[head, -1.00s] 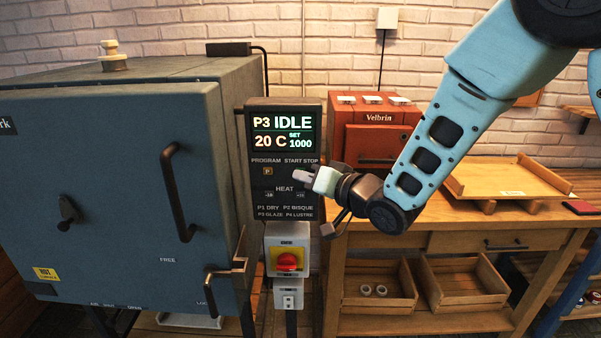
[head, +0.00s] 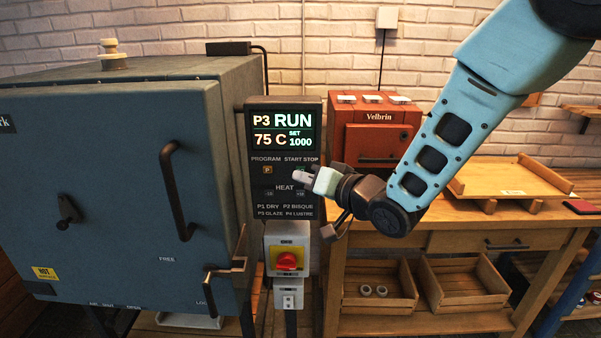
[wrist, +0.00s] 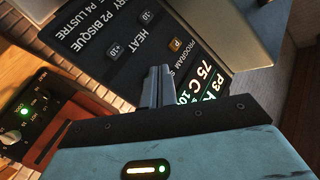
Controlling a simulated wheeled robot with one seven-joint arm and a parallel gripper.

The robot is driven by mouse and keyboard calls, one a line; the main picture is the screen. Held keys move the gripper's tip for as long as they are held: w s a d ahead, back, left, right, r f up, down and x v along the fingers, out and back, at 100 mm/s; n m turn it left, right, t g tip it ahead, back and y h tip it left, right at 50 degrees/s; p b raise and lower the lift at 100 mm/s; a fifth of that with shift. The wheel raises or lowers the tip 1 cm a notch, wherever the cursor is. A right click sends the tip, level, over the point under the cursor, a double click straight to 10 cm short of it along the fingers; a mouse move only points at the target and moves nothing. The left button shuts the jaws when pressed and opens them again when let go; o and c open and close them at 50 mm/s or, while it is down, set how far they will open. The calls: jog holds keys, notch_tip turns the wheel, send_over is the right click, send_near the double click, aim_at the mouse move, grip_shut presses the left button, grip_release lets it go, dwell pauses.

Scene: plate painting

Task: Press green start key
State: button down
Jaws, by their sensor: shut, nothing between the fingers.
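The black control panel (head: 284,185) stands beside the blue kiln. Its display (head: 284,132) reads P3 RUN, 75 C, SET 1000. My gripper (head: 304,176) is shut and empty in front of the panel, just below the START STOP label. In the wrist view its closed fingers (wrist: 156,88) point at the panel, beside the orange P key (wrist: 176,44). The green start key is hidden behind the fingers in the wrist view. I cannot tell whether the fingertips touch it.
The blue kiln (head: 110,190), door closed, fills the left. A grey box with a red and yellow switch (head: 287,260) hangs below the panel. A red Velbrin kiln (head: 375,130) stands on the wooden bench (head: 470,222) behind my arm.

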jog(key=shift+s, duration=0.1)
jog(key=shift+s+a+b, duration=0.1)
jog(key=shift+s+b, duration=0.65)
jog(key=shift+s, duration=1.7)
jog(key=s+d+f+n+g+h, duration=0.2)
jog(key=s+d+g+h, duration=0.1)
jog(key=s, duration=0.6)
jog(key=s+d+f+n+g+h, duration=0.2)
jog(key=s+d+g+h, duration=0.2)
jog(key=s, duration=0.6)
jog(key=s+d+f+n+g+h, duration=0.1)
jog(key=s+d+n+g+h, duration=0.1)
jog(key=s+d+g, duration=0.3)
jog(key=s+h, duration=0.1)
jog(key=s, duration=0.3)
jog(key=shift+s+d+f+n+h, duration=0.3)
jog(key=shift+d+f, duration=0.1)
